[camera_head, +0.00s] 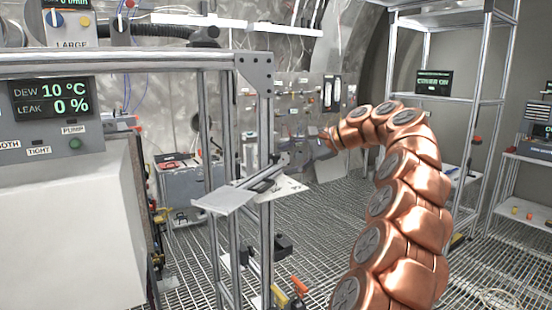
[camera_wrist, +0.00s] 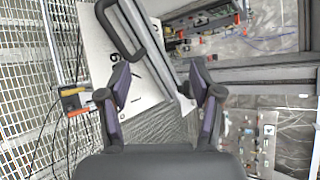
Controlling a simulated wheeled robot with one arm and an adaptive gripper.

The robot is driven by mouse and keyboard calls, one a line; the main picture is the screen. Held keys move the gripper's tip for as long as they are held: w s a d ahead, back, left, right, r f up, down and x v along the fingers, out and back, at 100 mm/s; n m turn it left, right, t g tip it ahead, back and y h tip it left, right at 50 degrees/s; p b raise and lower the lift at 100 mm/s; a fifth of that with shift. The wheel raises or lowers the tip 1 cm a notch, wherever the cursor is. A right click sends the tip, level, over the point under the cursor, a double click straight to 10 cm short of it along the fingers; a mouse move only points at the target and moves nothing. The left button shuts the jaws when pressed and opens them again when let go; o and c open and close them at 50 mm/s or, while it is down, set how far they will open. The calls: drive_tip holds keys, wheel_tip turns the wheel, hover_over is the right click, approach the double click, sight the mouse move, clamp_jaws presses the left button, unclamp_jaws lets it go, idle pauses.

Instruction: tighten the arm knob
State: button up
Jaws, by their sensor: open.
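My gripper (camera_wrist: 158,92) is open and empty in the wrist view, with its two dark purple fingers apart. It also shows small in the head view (camera_head: 306,152), at the end of my copper arm. In the wrist view a metal bar (camera_wrist: 146,45) with a black loop handle (camera_wrist: 112,32) lies beyond the fingertips, over a white plate (camera_wrist: 140,98) with a printed figure. The plate also shows in the head view (camera_head: 222,201), on a metal post. I cannot tell which part is the arm knob. An orange-and-black part (camera_wrist: 72,100) sits left of the fingers.
A grey framed cabinet with a display (camera_head: 52,103) fills the left. Orange and yellow handles (camera_head: 297,285) and black clamps (camera_head: 283,245) are low near the post. Metal shelving (camera_head: 485,100) stands at right. The grating floor (camera_head: 330,225) between is mostly open.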

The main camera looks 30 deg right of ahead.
sight(275, 154)
drive_tip(key=w+d+f+m+t, duration=0.1)
drive_tip(key=w+d+m, duration=0.1)
drive_tip(key=m, duration=0.2)
drive_tip(key=w+d+m+t+y+b, duration=0.1)
drive_tip(key=d+m+t, duration=0.1)
drive_tip(key=m, duration=0.2)
drive_tip(key=w+d+f+m+t, duration=0.1)
drive_tip(key=w+d+m, duration=0.1)
drive_tip(key=m, duration=0.2)
drive_tip(key=shift+w+d+f+t+y, duration=0.3)
drive_tip(key=shift+w+d+t, duration=0.05)
drive_tip(key=shift+t, duration=0.05)
drive_tip(key=shift+m+t, duration=0.3)
drive_tip(key=shift+m, duration=0.6)
drive_tip(key=shift+w+d+p+x, duration=0.15)
drive_tip(key=shift+p+x, duration=0.1)
drive_tip(key=shift+x, duration=1)
drive_tip(key=shift+d+p+x, duration=0.1)
drive_tip(key=shift+p+x, duration=0.1)
drive_tip(key=shift+x, duration=1.05)
drive_tip(key=shift+w+d+p+x, duration=0.15)
drive_tip(key=shift+p+x, duration=0.1)
drive_tip(key=shift+x, duration=1)
drive_tip(key=shift+s+f, duration=0.1)
drive_tip(key=shift+c, duration=0.4)
drive_tip(key=c, duration=1.1)
